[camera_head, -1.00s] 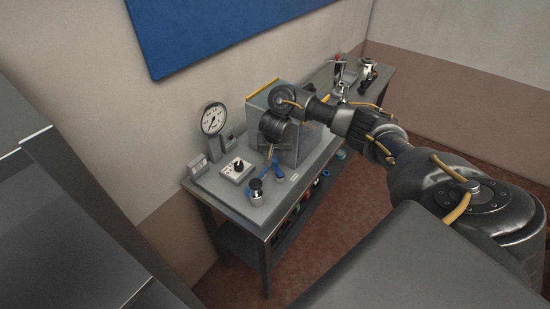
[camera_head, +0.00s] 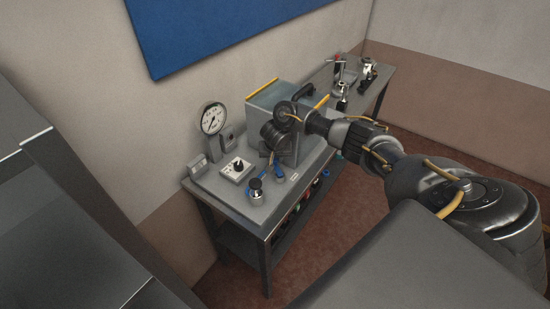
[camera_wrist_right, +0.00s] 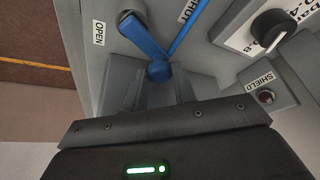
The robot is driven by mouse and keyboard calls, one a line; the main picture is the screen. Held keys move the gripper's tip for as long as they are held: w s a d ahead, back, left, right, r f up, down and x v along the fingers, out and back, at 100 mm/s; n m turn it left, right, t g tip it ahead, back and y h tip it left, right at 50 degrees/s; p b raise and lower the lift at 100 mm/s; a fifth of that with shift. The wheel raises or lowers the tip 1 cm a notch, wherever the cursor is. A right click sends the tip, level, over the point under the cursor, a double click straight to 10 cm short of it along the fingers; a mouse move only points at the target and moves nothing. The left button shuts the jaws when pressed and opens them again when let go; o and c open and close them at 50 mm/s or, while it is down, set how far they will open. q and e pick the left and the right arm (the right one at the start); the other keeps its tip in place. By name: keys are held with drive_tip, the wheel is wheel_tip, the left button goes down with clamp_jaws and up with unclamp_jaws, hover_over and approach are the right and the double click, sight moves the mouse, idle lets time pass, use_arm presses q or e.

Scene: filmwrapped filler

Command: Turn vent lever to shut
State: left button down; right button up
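A blue lever (camera_wrist_right: 143,36) shows in the right wrist view, running from a grey round pivot to a blue knob (camera_wrist_right: 158,70). A second slim blue bar (camera_wrist_right: 186,30) slants from near the knob to the top edge. The OPEN label (camera_wrist_right: 98,33) is left of the lever, the SHUT label (camera_wrist_right: 187,10) right of it. My right gripper (camera_wrist_right: 160,82) has its grey fingers on either side of the knob; I cannot tell whether they touch it. In the head view my right gripper (camera_head: 271,160) hangs over the bench beside blue parts (camera_head: 278,172). My left gripper is not in view.
A large grey box (camera_head: 310,145) stands close behind the gripper. A dial gauge (camera_head: 213,119), a white box with a black knob (camera_head: 237,170) and a silver cylinder (camera_head: 256,197) are nearby. The SHIELD panel (camera_wrist_right: 265,88) is right of the fingers.

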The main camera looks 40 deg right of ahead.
drive_tip(key=c, duration=0.4)
drive_tip(key=shift+o, duration=0.2)
drive_tip(key=shift+a, duration=0.1)
drive_tip(key=n, duration=0.1)
drive_tip(key=a+n+y, duration=0.1)
drive_tip(key=n, duration=0.1)
drive_tip(key=shift+n+t, duration=0.3)
drive_tip(key=shift+s+a+n+y, duration=0.1)
drive_tip(key=shift+a+n+y, duration=0.2)
drive_tip(key=shift+n, duration=0.35)
drive_tip(key=shift+a+n+y, duration=0.15)
drive_tip(key=shift+n+y, duration=0.15)
drive_tip(key=shift+n, duration=0.35)
drive_tip(key=o, duration=1)
drive_tip(key=shift+a, duration=0.1)
